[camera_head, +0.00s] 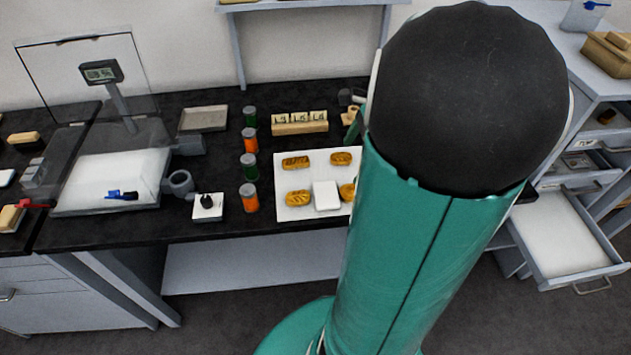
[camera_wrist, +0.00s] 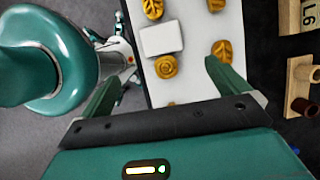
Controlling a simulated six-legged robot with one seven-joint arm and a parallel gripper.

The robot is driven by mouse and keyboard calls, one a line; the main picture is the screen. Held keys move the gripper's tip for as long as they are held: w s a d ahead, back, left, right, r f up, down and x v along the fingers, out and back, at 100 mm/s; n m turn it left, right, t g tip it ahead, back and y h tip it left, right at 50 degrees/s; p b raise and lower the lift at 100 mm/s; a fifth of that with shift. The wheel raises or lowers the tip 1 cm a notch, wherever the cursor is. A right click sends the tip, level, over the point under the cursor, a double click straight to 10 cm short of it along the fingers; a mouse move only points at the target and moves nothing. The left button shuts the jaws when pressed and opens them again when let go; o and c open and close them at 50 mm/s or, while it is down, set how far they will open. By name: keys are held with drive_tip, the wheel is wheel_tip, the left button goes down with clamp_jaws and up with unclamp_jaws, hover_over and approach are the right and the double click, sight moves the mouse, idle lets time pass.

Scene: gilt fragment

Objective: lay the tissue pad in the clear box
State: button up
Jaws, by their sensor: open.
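The likely tissue pad, a small white rounded block (camera_head: 326,195), lies on a white sheet or tray (camera_head: 285,207) among gilt pieces. The white block also shows in the wrist view (camera_wrist: 161,39), touching or nearly touching a gilt rosette (camera_wrist: 166,67). My gripper (camera_wrist: 163,70) is open above the front part of the sheet, its fingers apart with nothing held between them. The block is ahead of the fingertips. In the head view my arm hides most of the gripper. I cannot surely identify the clear box; a clear-walled enclosure (camera_head: 84,78) stands at the left.
Orange and green jars (camera_head: 250,198) line the sheet's left side. A wooden numbered block (camera_head: 300,124) stands behind it. A white square with a dark knob (camera_head: 208,206) and a grey tray (camera_head: 204,118) lie further left. An open drawer (camera_head: 565,235) juts out at right.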

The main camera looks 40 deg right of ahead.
hover_over(327, 193)
drive_tip(key=s+d, duration=0.2)
wheel_tip(327, 193, down, 7)
drive_tip(key=shift+f, duration=0.1)
drive_tip(key=x, duration=0.5)
drive_tip(key=shift+w+d, duration=0.1)
drive_tip(key=shift+w, duration=0.1)
drive_tip(key=shift+c, duration=0.2)
drive_tip(key=c, duration=1)
